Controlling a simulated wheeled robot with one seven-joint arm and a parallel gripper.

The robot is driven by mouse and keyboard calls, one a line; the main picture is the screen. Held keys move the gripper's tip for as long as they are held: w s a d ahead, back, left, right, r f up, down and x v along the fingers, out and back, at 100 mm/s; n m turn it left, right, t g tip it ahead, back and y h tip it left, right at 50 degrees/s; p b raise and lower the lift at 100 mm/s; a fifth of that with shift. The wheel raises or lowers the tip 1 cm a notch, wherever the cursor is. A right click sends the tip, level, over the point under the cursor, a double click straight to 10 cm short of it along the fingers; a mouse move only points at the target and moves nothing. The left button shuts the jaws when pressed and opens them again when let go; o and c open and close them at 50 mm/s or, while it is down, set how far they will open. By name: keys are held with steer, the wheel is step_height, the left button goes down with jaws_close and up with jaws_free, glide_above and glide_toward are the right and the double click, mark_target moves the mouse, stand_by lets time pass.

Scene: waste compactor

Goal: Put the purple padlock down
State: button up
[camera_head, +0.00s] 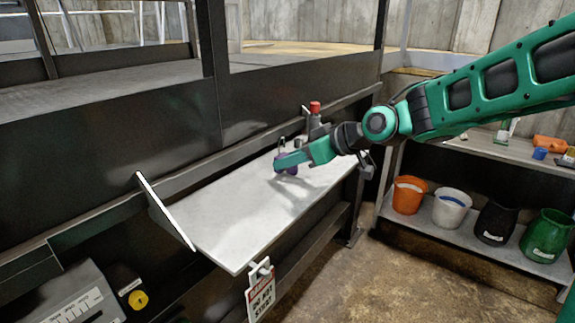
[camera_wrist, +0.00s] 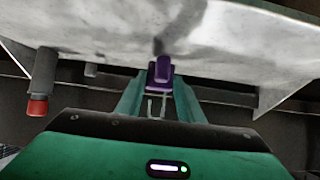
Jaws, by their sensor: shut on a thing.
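A purple padlock (camera_wrist: 163,70) sits between the two green fingers of my gripper (camera_wrist: 158,92) in the wrist view, with its metal shackle pointing toward the palm. In the head view my gripper (camera_head: 284,165) is low over the pale grey shelf (camera_head: 225,215), and a bit of the purple padlock (camera_head: 291,170) shows beside the fingers. My gripper is shut on the padlock. The padlock is at or very close to the shelf surface; I cannot tell whether it touches.
A red-topped grey post (camera_head: 315,112) stands at the shelf's back, close to my arm. A danger tag (camera_head: 260,292) hangs at the front edge. Buckets (camera_head: 408,195) stand on a lower rack at right. The shelf's near left part is clear.

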steer(key=shift+f, duration=0.6)
steer(key=o, duration=1)
steer(key=shift+f, duration=0.1)
steer(key=shift+c, duration=0.2)
steer(key=shift+s+d+r, duration=0.1)
steer(key=shift+d+r, duration=0.05)
steer(key=shift+r, duration=0.05)
steer(key=v, duration=1.1)
steer(key=shift+s+d+r, duration=0.15)
steer(key=shift+s+d, duration=0.05)
